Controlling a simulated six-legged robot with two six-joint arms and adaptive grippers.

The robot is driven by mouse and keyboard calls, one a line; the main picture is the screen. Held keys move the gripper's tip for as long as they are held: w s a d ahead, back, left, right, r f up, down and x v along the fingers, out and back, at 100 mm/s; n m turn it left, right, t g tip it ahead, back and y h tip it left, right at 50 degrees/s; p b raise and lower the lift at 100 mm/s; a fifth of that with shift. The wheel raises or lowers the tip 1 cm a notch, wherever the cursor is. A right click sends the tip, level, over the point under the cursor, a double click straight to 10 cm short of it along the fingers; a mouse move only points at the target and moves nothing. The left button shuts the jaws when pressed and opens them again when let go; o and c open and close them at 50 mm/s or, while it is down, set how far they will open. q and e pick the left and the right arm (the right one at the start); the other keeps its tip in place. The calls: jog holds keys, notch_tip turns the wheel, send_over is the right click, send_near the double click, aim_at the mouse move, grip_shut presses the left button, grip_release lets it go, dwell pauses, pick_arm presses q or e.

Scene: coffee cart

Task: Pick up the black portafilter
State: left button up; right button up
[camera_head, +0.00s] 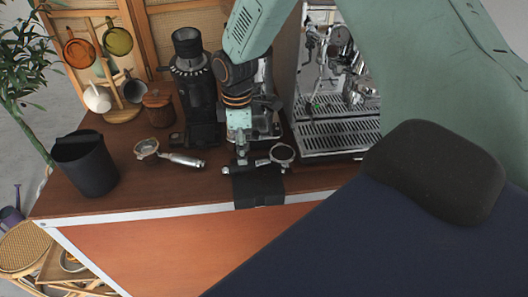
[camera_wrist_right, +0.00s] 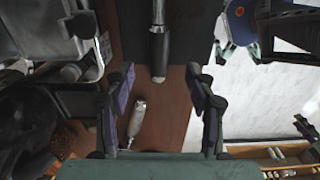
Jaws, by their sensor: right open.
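The black portafilter (camera_head: 282,153) lies on the counter's front part, its round metal head to the right and its handle pointing left, partly behind my gripper. In the right wrist view its black handle (camera_wrist_right: 158,48) shows at the top centre, with a metal end cap towards me. My right gripper (camera_head: 242,156) is open above the handle. In the wrist view its two fingers (camera_wrist_right: 161,105) are spread apart with nothing gripped between them, and the handle lies beyond their tips. My left gripper is not in view.
A second portafilter (camera_head: 185,160) with a silver handle lies to the left. A black tamping mat (camera_head: 258,190) hangs at the counter edge. A black bin (camera_head: 88,165), a grinder (camera_head: 192,85) and the espresso machine (camera_head: 335,135) stand around.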

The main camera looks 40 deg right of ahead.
aim_at(257, 164)
jog(key=f, duration=0.2)
jog(key=d+f, duration=0.1)
jog(key=f, duration=0.2)
jog(key=shift+s+d, duration=0.1)
jog(key=shift+s, duration=0.1)
jog(key=shift+w+a+f, duration=0.2)
jog(key=shift+a+f, duration=0.1)
jog(key=shift+f, duration=0.15)
jog(key=shift+s+r, duration=0.1)
jog(key=shift+s, duration=0.05)
jog(key=shift+d, duration=0.2)
jog(key=shift+c, duration=1.1)
jog(key=shift+a, duration=0.2)
jog(key=c, duration=0.6)
jog(key=shift+d, duration=0.2)
grip_shut()
jog(key=shift+a, duration=0.1)
